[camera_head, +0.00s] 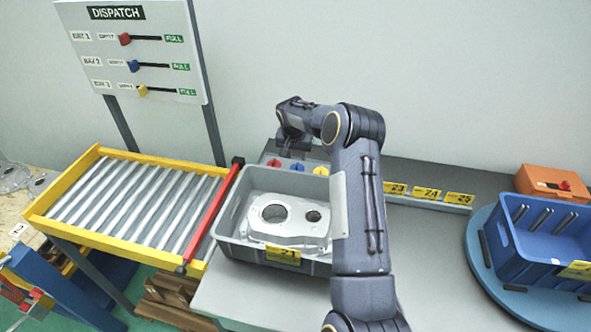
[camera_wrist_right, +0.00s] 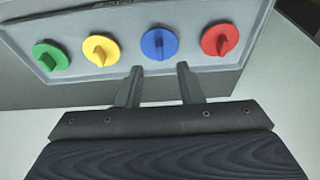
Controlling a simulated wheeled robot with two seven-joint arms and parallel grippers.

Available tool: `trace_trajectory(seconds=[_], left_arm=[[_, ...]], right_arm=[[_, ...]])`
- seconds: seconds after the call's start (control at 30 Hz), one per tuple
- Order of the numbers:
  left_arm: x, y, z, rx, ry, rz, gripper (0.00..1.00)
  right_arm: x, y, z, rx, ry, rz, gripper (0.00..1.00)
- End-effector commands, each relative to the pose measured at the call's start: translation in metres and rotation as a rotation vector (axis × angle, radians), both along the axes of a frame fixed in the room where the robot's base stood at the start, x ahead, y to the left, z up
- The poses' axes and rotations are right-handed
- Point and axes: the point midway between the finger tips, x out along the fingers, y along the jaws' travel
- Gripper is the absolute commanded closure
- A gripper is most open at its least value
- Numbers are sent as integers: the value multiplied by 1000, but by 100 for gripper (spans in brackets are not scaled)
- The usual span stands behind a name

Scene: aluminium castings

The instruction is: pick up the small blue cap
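The small blue cap (camera_wrist_right: 159,43) is a round disc with a raised grip bar, on a grey panel in the right wrist view. In the head view the blue cap (camera_head: 297,167) sits behind the grey crate, between a red and a yellow cap. My right gripper (camera_wrist_right: 160,70) is open, its two fingers pointing at the blue cap from just short of it, with nothing between them. In the head view the right gripper (camera_head: 290,150) is small and partly hidden by its own arm. My left gripper is not in view.
Green (camera_wrist_right: 50,56), yellow (camera_wrist_right: 101,49) and red (camera_wrist_right: 220,39) caps flank the blue one closely. A grey crate (camera_head: 229,240) holding an aluminium casting (camera_head: 290,217) stands in front. A roller conveyor (camera_head: 135,203) with a red bar is left; a blue crate (camera_head: 519,265) is right.

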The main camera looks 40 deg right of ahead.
Motion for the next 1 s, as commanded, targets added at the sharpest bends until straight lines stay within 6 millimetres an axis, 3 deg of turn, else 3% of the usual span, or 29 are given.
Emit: trace_trajectory(seconds=[0.3, 0.57, 0.83, 1.0], left_arm=[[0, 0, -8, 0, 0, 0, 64], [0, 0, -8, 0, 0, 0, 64], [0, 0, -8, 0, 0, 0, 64], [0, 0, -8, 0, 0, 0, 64]], right_arm=[[4, -8, -43, 1, 0, 0, 66], [5, -9, -47, 0, -1, 1, 66], [5, -9, -47, 0, -1, 1, 99], [5, -9, -47, 0, -1, 1, 100]])
